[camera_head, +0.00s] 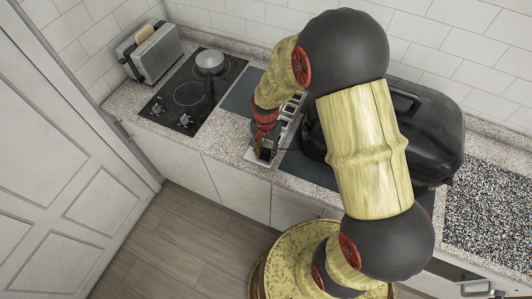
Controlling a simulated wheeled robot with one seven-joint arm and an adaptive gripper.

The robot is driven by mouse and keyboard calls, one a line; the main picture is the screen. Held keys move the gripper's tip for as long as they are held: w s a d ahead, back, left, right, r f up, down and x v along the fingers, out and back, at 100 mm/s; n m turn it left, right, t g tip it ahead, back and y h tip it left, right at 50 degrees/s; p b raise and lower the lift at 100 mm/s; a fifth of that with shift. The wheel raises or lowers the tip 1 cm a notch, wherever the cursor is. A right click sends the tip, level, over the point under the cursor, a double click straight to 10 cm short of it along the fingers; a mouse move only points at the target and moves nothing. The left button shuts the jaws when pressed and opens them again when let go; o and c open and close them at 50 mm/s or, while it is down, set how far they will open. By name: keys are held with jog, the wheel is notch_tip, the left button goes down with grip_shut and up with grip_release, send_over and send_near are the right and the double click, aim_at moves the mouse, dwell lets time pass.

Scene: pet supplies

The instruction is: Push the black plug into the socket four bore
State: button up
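A pale power strip (250,157) with a row of dark sockets lies on the counter, running from the front edge towards the back. My gripper (265,146) points down over its near end. A small dark shape, possibly the black plug, is at the fingertips, and a thin black cable (288,149) runs from there to the right. The fingers are small and dark here, so I cannot tell whether they are shut on the plug or whether it sits in a socket. My wrist and arm hide part of the strip, and I cannot identify the socket four bore.
A large black case (435,125) stands behind my arm on the right. A black cooktop (185,97) with a pot (209,62) and a toaster (150,52) are at the left. A speckled multicoloured patch (490,210) is at far right.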

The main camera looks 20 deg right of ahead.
jog(key=c, duration=0.8)
jog(key=shift+r, duration=0.15)
